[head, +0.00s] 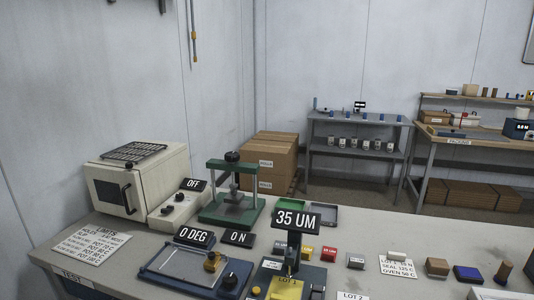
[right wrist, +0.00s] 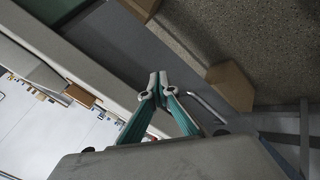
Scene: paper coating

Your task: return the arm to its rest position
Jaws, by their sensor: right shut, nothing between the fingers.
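My right gripper (right wrist: 157,88) shows in the right wrist view with its two teal and grey fingers brought together at the tips. It is shut and empty. The right wrist view is tilted, with the speckled floor at the upper right and a pale wall at the left. No arm or gripper of mine shows in the head view, so my left gripper is not in view. The grey test bench (head: 120,258) fills the lower part of the head view, clear of any arm.
The bench carries a white oven (head: 160,178), a green press (head: 232,200), a flat device (head: 190,270) and a 35 UM display (head: 296,220). Small blocks lie at the right. Cardboard boxes (head: 270,155), a grey shelf (head: 355,118) and a package bench (head: 465,140) stand behind.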

